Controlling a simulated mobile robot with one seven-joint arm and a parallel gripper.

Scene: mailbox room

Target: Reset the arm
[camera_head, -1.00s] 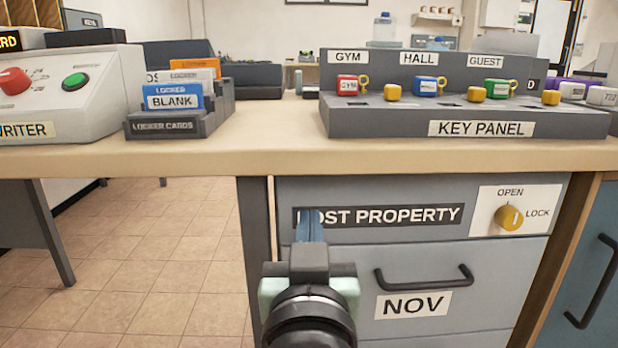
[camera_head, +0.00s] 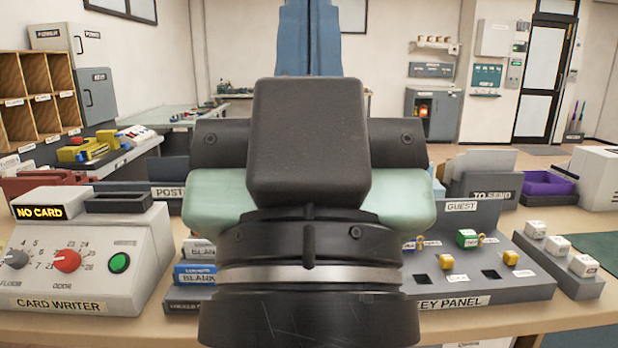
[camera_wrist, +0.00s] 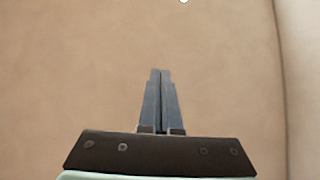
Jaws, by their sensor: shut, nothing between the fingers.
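My gripper (camera_head: 307,38) is raised high in the middle of the head view, with its blue fingers pointing up and away. In the wrist view its two fingers (camera_wrist: 158,100) lie side by side, shut, with nothing between them. My wrist and gripper body hide the middle of the counter in the head view. The gripper touches nothing that I can see.
The card writer (camera_head: 80,262) stands on the counter at left. The key panel (camera_head: 480,275), partly hidden, stands at right, with white blocks (camera_head: 558,246) beside it. Blue locker cards (camera_head: 193,275) show left of my wrist. Wooden pigeonholes (camera_head: 38,100) stand at the far left.

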